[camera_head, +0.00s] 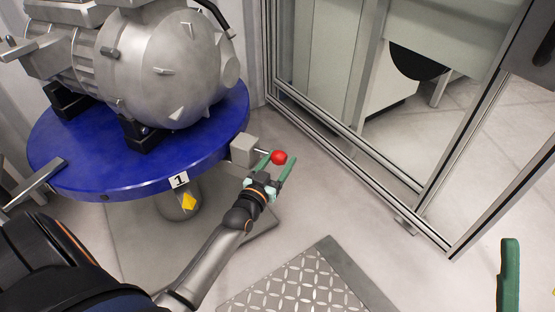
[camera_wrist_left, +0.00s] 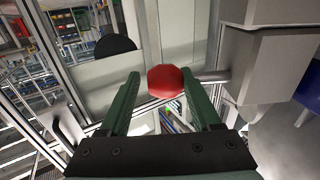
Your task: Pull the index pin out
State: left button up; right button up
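The index pin has a red ball knob (camera_head: 279,157) on a thin metal shaft. The shaft enters a grey block (camera_head: 244,150) at the right edge of the blue round table. My left gripper (camera_head: 276,164) is open, its green fingers pointing toward the knob. In the left wrist view the red knob (camera_wrist_left: 166,82) shows between the fingertips, with a gap to the left finger. It looks close to the right finger; contact cannot be told. The shaft runs right to the block (camera_wrist_left: 262,65). Of my right gripper, only one green finger (camera_head: 509,275) shows at lower right.
A blue round table (camera_head: 225,125), labelled 1, carries a large grey drive unit (camera_head: 170,65). A metal-framed fence (camera_head: 345,145) stands to the right of the knob. A tread plate (camera_head: 300,285) lies on the floor below. The floor between knob and fence is clear.

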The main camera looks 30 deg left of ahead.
pick_arm(q)
jog(key=shift+s, duration=0.55)
jog(key=s+d+p, duration=0.1)
jog(key=s+p, duration=0.3)
jog(key=s, duration=0.7)
jog(key=shift+s+d, duration=0.2)
jog(key=shift+d, duration=0.1)
